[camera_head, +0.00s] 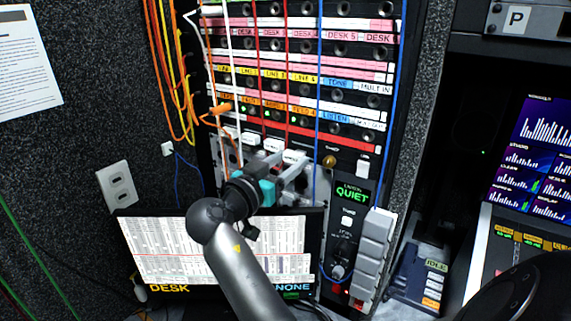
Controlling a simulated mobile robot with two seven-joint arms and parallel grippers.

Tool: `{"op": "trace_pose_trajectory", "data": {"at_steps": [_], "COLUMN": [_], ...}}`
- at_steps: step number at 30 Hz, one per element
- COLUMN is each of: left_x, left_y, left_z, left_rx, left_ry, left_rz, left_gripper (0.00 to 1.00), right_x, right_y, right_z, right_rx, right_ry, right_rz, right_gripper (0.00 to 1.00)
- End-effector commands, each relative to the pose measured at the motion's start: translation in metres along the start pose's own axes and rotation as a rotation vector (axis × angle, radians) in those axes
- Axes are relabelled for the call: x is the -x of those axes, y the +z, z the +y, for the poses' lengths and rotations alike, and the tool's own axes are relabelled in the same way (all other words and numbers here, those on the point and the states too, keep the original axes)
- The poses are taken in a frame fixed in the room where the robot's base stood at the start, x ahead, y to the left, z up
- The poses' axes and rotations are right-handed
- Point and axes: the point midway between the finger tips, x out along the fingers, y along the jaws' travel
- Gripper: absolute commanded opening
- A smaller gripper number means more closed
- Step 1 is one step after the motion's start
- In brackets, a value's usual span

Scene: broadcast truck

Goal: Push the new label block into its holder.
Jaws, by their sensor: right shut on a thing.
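My right gripper (286,168) reaches up from the bottom centre to the panel under the patch bay. Its grey fingers are shut at a small white label block (295,157), which is partly hidden by the fingers. Other white label blocks (248,137) sit in a row to its left on the grey panel. The holder behind the fingers is mostly hidden, so I cannot tell how deep the block sits. My left gripper is not in view.
Patch cords hang in front of the patch bay (300,75), with red, white and blue ones close to my gripper. An orange plug (221,108) sticks out at left. A monitor (170,250) stands below my wrist. A QUIET panel (352,194) is at right.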

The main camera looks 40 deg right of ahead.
Motion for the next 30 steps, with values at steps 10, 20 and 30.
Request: {"op": "trace_pose_trajectory", "data": {"at_steps": [10, 20, 30], "left_x": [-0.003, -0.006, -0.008], "left_y": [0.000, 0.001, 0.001], "left_z": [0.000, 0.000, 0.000], "left_rx": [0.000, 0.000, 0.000], "left_ry": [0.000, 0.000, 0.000], "left_rz": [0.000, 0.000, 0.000], "left_gripper": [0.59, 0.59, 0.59], "right_x": [-0.009, -0.018, -0.026], "right_y": [0.000, 0.000, 0.000], "right_z": [0.000, 0.000, 0.000], "right_rx": [0.000, 0.001, 0.000], "right_ry": [0.000, 0.001, 0.000], "right_rz": [0.000, 0.000, 0.000], "right_gripper": [0.00, 0.00, 0.00]}}
